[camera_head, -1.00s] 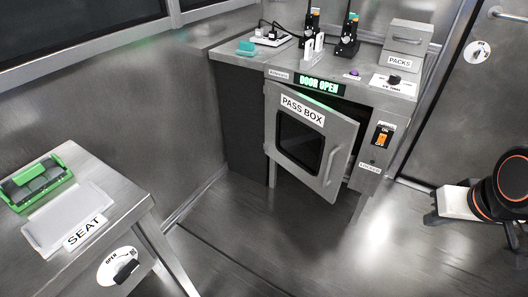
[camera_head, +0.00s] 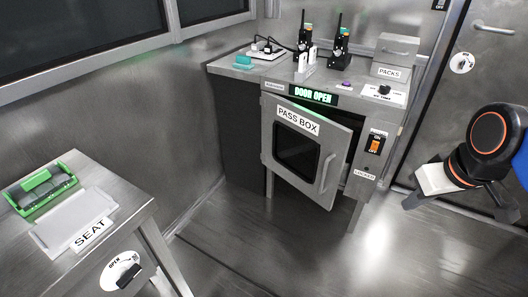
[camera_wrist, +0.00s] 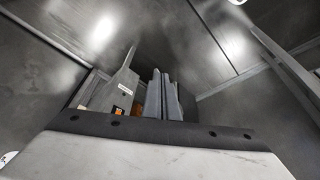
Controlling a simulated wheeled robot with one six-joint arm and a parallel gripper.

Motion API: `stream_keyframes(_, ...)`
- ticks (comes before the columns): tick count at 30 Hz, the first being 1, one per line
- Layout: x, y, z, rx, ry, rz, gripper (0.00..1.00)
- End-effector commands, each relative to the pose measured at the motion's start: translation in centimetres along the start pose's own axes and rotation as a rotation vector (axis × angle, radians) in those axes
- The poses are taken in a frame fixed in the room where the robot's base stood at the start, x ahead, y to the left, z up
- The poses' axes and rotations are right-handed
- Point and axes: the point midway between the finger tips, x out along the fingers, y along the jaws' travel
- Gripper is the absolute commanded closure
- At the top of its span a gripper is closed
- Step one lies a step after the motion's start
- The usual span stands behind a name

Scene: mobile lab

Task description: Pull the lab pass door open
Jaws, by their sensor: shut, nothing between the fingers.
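The pass box door (camera_head: 275,170), a grey panel with a dark window and a PASS BOX label, stands ajar. It is swung out from its right side, with a dark gap along that edge. Its upright bar handle (camera_head: 327,173) is on the right side of the door. A green DOOR OPEN sign (camera_head: 313,95) is lit above it. My gripper (camera_head: 409,203) is to the right of the box, apart from the handle. In the wrist view its dark fingers (camera_wrist: 163,97) are together with nothing between them.
An orange switch (camera_head: 375,145) is on the box front, right of the door. Radios (camera_head: 341,48) and a PACKS drawer unit (camera_head: 396,50) stand on top. A SEAT bench (camera_head: 125,190) with a green tray (camera_head: 62,205) is at left. Floor before the door is clear.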

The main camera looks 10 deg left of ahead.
Motion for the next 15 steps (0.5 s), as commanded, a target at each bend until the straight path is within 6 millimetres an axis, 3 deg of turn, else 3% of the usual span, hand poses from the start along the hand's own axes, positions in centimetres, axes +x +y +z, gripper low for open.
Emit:
stream_keyframes(8,0.2,-3.3,-7.5,-0.303,-0.033,-0.114,1.00)
stream_keyframes(15,1.3,-7.5,-14.3,-0.594,-0.041,-0.226,1.00)
